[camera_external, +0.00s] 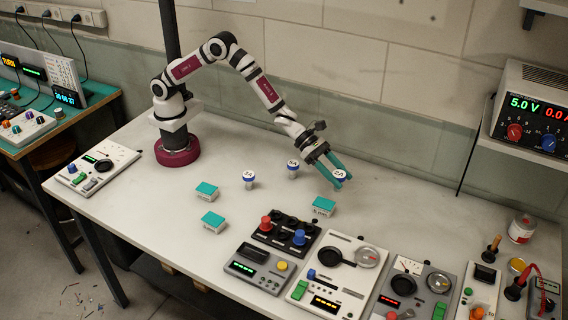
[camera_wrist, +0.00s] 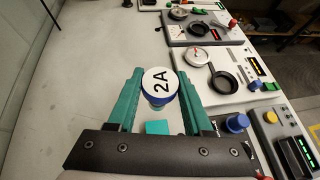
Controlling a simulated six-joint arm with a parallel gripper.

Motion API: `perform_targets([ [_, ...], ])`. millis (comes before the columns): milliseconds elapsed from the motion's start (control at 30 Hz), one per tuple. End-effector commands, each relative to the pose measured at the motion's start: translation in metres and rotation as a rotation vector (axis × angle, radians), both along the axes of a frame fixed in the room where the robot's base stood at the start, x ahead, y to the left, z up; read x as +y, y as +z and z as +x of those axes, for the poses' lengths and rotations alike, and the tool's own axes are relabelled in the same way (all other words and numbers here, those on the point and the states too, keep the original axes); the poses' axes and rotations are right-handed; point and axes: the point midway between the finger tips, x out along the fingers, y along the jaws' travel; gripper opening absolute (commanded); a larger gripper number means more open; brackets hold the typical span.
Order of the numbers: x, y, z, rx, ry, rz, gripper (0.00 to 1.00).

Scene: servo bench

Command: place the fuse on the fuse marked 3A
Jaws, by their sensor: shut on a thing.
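My gripper (camera_external: 338,179) is shut on a fuse with a white round cap marked 2A (camera_external: 340,175) and a blue rim. In the wrist view this 2A fuse (camera_wrist: 158,84) sits between the two teal fingers (camera_wrist: 156,95), cap facing the camera. Another white-capped fuse (camera_external: 249,179) stands upright on the bench to the left; its mark is too small to read surely. A third fuse (camera_external: 293,169) stands farther back, between the other two in the picture; its mark seems to be 5A. I cannot make out a clear 3A mark.
Teal-topped boxes lie on the bench: one (camera_external: 323,206) just in front of my gripper, two others (camera_external: 206,191) (camera_external: 213,222) to the left. A black knob panel (camera_external: 284,236) and several instrument panels (camera_external: 337,276) fill the front edge.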

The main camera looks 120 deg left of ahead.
Motion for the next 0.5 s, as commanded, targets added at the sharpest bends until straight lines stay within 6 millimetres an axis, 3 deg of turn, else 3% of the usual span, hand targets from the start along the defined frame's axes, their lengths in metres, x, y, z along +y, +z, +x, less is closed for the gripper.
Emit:
perform_targets([
  [267,-0.009,0.012,-0.012,0.000,-0.037,0.000,0.00],
  [367,-0.013,0.024,-0.030,0.000,-0.118,0.002,0.00],
  [500,-0.030,0.043,-0.079,0.000,-0.312,0.001,0.00],
])
